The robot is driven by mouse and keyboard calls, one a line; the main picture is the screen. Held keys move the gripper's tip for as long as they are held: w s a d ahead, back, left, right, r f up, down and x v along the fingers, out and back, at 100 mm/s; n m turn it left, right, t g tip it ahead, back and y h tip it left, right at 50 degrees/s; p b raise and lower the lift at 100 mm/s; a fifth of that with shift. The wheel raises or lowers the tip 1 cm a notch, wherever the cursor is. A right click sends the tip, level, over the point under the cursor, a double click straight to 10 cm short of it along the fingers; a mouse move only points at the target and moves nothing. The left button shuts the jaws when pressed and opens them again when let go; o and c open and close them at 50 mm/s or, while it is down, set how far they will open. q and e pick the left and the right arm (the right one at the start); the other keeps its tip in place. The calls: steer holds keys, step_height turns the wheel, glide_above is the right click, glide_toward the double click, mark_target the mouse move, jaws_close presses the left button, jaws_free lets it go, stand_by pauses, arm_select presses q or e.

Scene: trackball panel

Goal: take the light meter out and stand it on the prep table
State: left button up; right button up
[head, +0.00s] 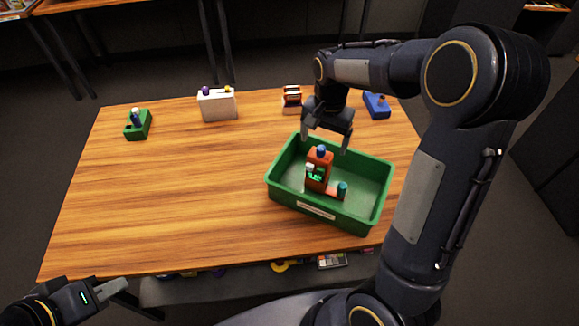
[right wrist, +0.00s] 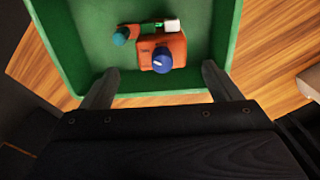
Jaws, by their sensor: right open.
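The light meter appears to be the orange device (head: 317,178) with a blue knob on top, a lit green display, a white part and a teal knob at its side. It stands inside a green tray (head: 377,205) on the table's right side. In the right wrist view the orange device (right wrist: 175,43) shows from above, its blue knob between the fingertips in the picture. My right gripper (head: 325,144) is open and empty, pointing down above the tray's back part; it also shows in the right wrist view (right wrist: 160,70). My left gripper (head: 130,292) is open and empty off the table's front left corner.
The wooden table (head: 170,190) has clear room at its left and middle. A green block (head: 138,127), a white box (head: 218,107), an orange-and-dark device (head: 291,100) and a blue device (head: 377,107) stand along the back. Items lie on a shelf below the front edge.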

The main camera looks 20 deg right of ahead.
mark_target(320, 158)
steer(key=shift+w+a+f, duration=0.15)
steer(key=shift+w+f, duration=0.05)
steer(key=shift+f, duration=0.15)
steer(key=f+p, duration=0.1)
steer(key=f, duration=0.6)
steer(key=shift+s+f, duration=0.15)
steer(key=shift+s, duration=0.05)
steer(key=c, duration=1.4)
steer(key=shift+c, duration=0.3)
